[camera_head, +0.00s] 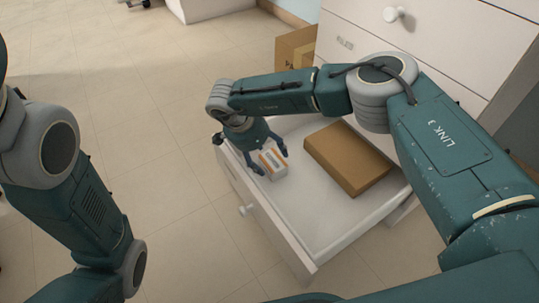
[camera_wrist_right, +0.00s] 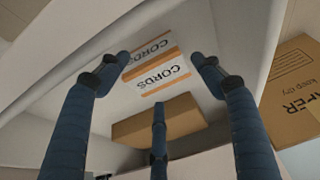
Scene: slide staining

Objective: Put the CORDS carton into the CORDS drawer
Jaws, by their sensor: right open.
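The CORDS carton (camera_head: 272,165) is a small white box with orange bands; the word CORDS reads on two faces in the right wrist view (camera_wrist_right: 158,72). It appears to rest on the floor of the open white drawer (camera_head: 310,226), near its front left part. No label on this drawer is readable. My right gripper (camera_head: 271,160) is down inside the drawer, its fingers open around the carton. In the wrist view the fingers (camera_wrist_right: 160,68) stand apart from the carton's sides. My left arm is at the left, its gripper out of view.
A flat brown box (camera_head: 346,158) lies in the same drawer, behind and right of the carton. A brown PAPER carton (camera_wrist_right: 297,92) stands outside the drawer. The white cabinet front (camera_head: 440,35) with a round knob rises above. Tiled floor is clear at the left.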

